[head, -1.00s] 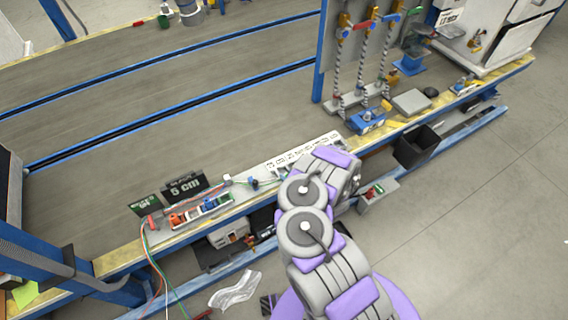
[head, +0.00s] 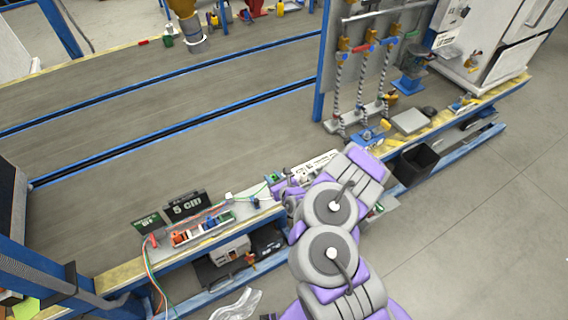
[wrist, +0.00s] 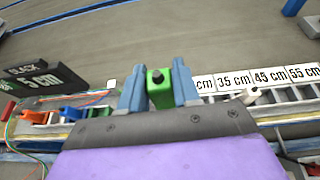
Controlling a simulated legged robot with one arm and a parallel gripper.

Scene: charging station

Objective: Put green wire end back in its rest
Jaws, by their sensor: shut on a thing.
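The green wire end (wrist: 160,90) is a green block with a dark round top. In the wrist view it sits between the two blue fingers of my gripper (wrist: 158,86), which is shut on it. In the head view my gripper (head: 276,186) is over the workbench edge, right of the row of coloured rests (head: 203,229). The row also shows at the left of the wrist view, with an orange piece (wrist: 36,116) and a blue piece (wrist: 72,113). A thin green wire runs left from my gripper. The exact green rest is too small to tell.
A black "5 cm" sign (head: 185,205) stands behind the rests. A white strip with length labels (wrist: 270,79) lies right of my gripper. Red and green wires (head: 150,270) hang at the left. A black bin (head: 415,164) is at the right.

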